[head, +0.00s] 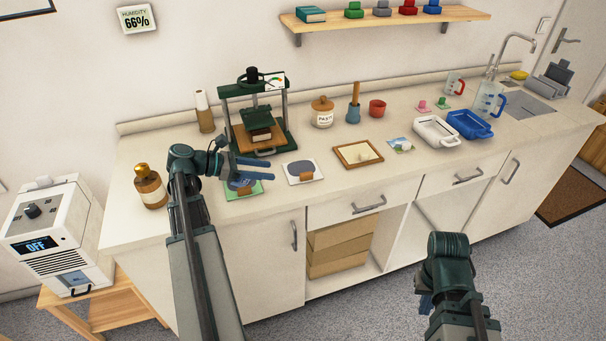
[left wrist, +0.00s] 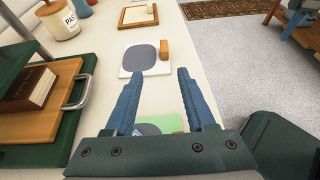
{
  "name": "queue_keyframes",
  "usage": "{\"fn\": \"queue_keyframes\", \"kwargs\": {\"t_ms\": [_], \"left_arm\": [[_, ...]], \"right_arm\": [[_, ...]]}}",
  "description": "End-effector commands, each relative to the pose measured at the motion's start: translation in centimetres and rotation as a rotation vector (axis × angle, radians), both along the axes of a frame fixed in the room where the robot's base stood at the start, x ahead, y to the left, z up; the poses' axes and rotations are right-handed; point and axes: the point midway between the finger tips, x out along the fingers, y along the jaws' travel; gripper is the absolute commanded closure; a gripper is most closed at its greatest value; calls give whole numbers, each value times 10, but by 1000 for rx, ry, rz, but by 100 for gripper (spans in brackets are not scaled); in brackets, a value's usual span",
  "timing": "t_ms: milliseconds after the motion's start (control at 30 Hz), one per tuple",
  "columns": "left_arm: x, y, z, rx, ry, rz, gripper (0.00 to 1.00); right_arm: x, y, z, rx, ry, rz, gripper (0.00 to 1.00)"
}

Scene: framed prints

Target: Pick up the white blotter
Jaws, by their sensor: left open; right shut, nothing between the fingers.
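The white blotter (head: 303,171) lies flat on the counter, a white pad with a grey oval and a small wooden block at its edge. It also shows in the left wrist view (left wrist: 140,58), just beyond the fingertips. My left gripper (head: 271,169) is open and empty, its fingers pointing at the blotter from the left, apart from it. Its two blue fingers show in the left wrist view (left wrist: 160,73). A similar green blotter (head: 243,188) lies below the left gripper, partly hidden by it. My right gripper (head: 425,304) is shut and empty in front of the cabinets, mostly hidden by its arm.
A green press (head: 257,115) with a book stands behind the left gripper. A brown bottle (head: 150,187) is left of the arm. A wooden frame (head: 358,154) lies right of the white blotter.

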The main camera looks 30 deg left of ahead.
Motion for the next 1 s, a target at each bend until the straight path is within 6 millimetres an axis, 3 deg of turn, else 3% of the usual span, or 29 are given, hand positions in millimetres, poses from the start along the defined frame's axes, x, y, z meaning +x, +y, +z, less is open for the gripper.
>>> {"fn": "queue_keyframes", "kwargs": {"t_ms": [333, 767, 1000], "left_arm": [[41, -40, -26, 1, 0, -4, 45], [51, -51, -29, 2, 1, -3, 45], [67, -78, -35, 3, 0, -5, 45]], "right_arm": [[0, 0, -26, 0, 0, 0, 100], [0, 0, -29, 0, 0, 0, 100], [0, 0, -34, 0, 0, 0, 100]]}}
